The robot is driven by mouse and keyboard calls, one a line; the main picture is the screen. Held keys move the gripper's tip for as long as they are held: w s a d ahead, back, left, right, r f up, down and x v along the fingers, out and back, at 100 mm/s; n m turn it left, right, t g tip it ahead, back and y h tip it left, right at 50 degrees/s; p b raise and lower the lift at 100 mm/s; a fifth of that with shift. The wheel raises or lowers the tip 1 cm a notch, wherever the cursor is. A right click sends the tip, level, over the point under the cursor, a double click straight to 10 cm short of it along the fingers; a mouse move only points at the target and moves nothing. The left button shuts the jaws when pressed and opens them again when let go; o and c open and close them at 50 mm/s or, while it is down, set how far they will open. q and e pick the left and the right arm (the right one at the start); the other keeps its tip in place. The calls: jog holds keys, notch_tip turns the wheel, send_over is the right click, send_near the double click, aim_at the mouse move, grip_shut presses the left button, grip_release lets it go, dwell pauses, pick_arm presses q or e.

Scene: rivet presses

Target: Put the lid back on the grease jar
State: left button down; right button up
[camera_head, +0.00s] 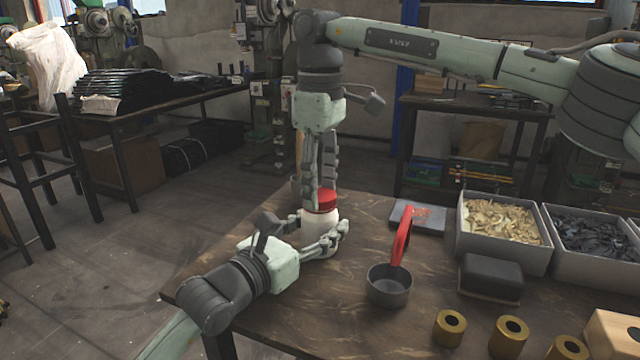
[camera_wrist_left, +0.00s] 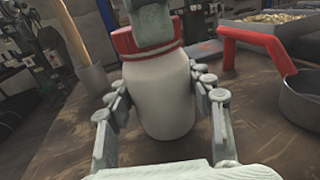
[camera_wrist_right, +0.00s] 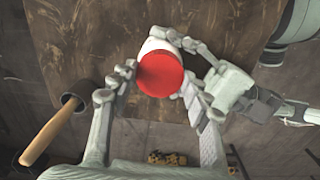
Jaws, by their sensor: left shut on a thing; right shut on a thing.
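The white grease jar (camera_head: 319,236) stands upright near the table's far left edge. My left gripper (camera_head: 322,226) is shut around its body; in the left wrist view the fingers lie on both sides of the jar (camera_wrist_left: 160,98). The red lid (camera_head: 328,199) is at the jar's top, and no gap between them shows in the left wrist view. My right gripper (camera_head: 324,190) points straight down and is shut on the lid. In the right wrist view the lid's round top (camera_wrist_right: 160,73) lies between its fingers. The jar's mouth is hidden under the lid.
A grey pot (camera_head: 389,286) with a raised red handle stands right of the jar. A wooden-handled tool (camera_wrist_right: 48,130) stands in a dark cup behind it. A black block (camera_head: 491,276), bins (camera_head: 472,238) and brass rollers (camera_head: 449,327) are farther right. Bare tabletop lies in front.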

pick_arm(q)
jog(key=shift+f, duration=0.1)
pick_arm(e)
jog(key=o, duration=0.7)
jog(key=shift+r, duration=0.1)
jog(key=shift+r, duration=2.15)
jog(key=shift+c, duration=0.5)
